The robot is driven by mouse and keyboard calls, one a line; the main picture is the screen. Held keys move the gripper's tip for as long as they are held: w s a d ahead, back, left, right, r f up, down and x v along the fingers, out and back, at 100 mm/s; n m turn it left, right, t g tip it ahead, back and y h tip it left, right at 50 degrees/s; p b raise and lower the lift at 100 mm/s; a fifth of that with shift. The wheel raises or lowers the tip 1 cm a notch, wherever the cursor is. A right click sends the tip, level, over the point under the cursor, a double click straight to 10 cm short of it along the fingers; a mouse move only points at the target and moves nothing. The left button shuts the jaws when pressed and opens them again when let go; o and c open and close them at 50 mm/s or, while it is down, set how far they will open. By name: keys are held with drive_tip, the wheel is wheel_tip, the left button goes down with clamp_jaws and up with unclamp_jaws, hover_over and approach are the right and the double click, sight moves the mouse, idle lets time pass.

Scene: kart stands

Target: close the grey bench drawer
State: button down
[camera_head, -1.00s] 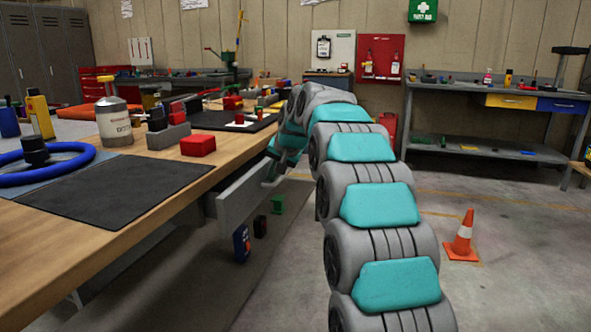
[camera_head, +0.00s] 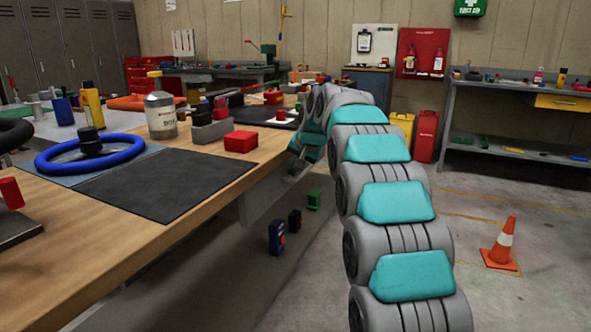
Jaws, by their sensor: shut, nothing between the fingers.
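The grey bench drawer (camera_head: 262,201) is under the near wooden workbench (camera_head: 200,198), left of my arm. Its front panel shows just below the bench edge and looks close to it. Whether it is fully flush I cannot tell. My gripper (camera_head: 293,174) is at the far end of the drawer front, low beside the bench edge, partly hidden by my arm. It is shut and holds nothing. It is at or very near the panel; contact is not clear.
A blue steering wheel (camera_head: 90,152), a black mat (camera_head: 165,181) and a red box (camera_head: 241,141) lie on the bench. Small boxes, one of them blue (camera_head: 277,237), stand below it. An orange cone (camera_head: 501,243) stands on clear floor at the right.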

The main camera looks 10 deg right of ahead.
drive_tip(key=shift+a+r, duration=0.25)
drive_tip(key=s+f+p+v, duration=0.1)
drive_tip(key=p+v, duration=0.1)
drive_tip(key=v, duration=0.8)
drive_tip(key=s+f+n+g, duration=0.2)
drive_tip(key=s+f, duration=0.5)
drive_tip(key=s, duration=1)
drive_tip(key=s+f+n+g+h, duration=0.1)
drive_tip(key=s+f+g, duration=0.3)
drive_tip(key=s, duration=1.3)
drive_tip(key=s+f+n+g+h, duration=0.1)
drive_tip(key=s+f+n+g, duration=0.1)
drive_tip(key=s+f, duration=1)
drive_tip(key=s, duration=0.6)
drive_tip(key=shift+n+g, duration=0.3)
drive_tip(key=shift+g, duration=0.1)
drive_tip(key=shift+a, duration=0.1)
